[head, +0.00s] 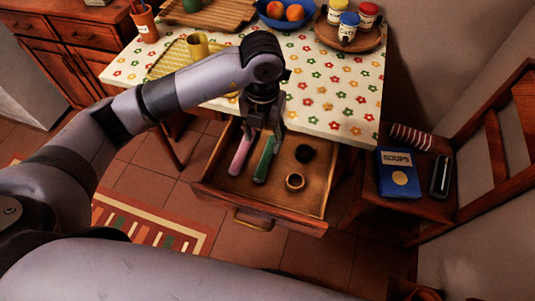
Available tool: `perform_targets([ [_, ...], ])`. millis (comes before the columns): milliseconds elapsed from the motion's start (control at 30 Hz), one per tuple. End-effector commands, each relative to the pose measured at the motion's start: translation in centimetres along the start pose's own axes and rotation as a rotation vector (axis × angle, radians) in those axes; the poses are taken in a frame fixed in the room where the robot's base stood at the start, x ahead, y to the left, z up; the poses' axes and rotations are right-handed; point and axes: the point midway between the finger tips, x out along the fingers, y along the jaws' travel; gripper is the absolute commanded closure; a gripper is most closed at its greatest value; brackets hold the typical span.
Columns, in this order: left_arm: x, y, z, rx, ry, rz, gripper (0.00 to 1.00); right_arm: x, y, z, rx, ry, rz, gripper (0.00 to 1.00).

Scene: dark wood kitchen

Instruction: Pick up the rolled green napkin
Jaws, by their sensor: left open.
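The rolled green napkin (264,160) lies in the open drawer (213,183), to the right of a pink roll (241,156). My left gripper (262,128) points down over the back part of the drawer, above the far end of the green napkin. Its jaws are open. The gripper hides part of the rolls' far ends. I cannot tell whether it touches the green napkin. My right gripper is not in view.
The flowered tabletop (335,95) overhangs the drawer's back. A chair (425,200) at the right holds a blue soups book (398,174).

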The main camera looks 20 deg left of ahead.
Motion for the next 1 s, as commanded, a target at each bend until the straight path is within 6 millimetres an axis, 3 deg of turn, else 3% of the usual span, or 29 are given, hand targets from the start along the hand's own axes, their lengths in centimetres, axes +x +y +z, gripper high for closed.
perform_targets([
  [400,8.9,-0.1,-0.2,0.003,0.006,-0.003,0.5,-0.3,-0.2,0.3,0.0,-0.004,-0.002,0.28],
  [733,11.7,0.1,-0.2,0.003,0.005,-0.005,0.5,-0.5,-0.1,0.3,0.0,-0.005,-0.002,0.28],
  [1000,15.4,0.6,-0.3,0.002,0.004,-0.005,0.5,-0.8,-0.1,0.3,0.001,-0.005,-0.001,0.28],
])
